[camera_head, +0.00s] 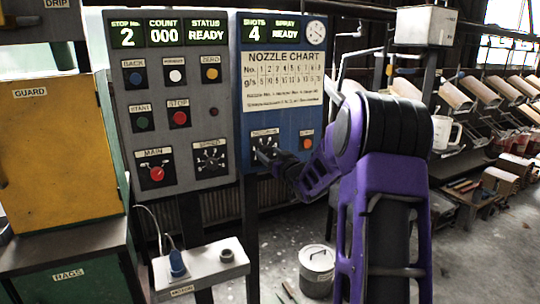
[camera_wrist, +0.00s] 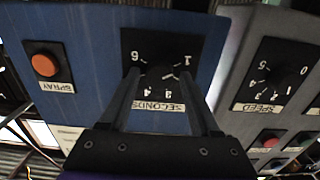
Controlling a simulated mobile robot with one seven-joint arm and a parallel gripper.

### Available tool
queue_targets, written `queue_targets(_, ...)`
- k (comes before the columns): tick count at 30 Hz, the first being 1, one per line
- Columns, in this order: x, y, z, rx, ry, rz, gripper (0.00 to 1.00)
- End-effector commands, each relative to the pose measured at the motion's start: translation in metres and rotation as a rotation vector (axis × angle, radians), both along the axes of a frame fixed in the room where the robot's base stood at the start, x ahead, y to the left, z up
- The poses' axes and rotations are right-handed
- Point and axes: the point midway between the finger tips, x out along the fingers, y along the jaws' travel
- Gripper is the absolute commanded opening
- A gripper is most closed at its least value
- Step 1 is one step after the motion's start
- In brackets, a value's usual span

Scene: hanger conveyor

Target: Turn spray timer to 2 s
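The spray timer is a black dial plate labelled SECONDS with a round dark knob (camera_wrist: 160,74) at its middle. It sits on the blue panel (camera_wrist: 95,25) and appears upside down in the wrist view. Numbers ring the knob; a short pale mark shows on it, but I cannot tell which number it points to. My gripper (camera_wrist: 160,75) is open, with one finger on each side of the knob and gaps visible between. In the head view my gripper (camera_head: 272,155) is at the timer plate (camera_head: 264,136) and covers part of it.
An orange SPRAY button (camera_wrist: 44,65) is beside the timer. The grey panel with the SPEED dial (camera_head: 210,158), MAIN switch (camera_head: 156,173) and several buttons adjoins it. The blue panel's display (camera_head: 270,30) reads SHOTS 4, SPRAY READY. A bucket (camera_head: 317,268) stands on the floor below.

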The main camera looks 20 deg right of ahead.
Motion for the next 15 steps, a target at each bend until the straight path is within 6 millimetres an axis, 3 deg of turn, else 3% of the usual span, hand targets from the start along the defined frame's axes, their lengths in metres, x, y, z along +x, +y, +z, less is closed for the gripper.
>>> queue_targets(1,-0.0001,-0.0001,0.0001,0.000,0.000,0.000,0.52)
queue_targets(9,-0.0003,-0.0001,0.0001,0.000,0.000,0.000,0.03)
queue_targets(15,-0.0004,-0.0001,0.0002,0.003,0.000,0.000,0.00)
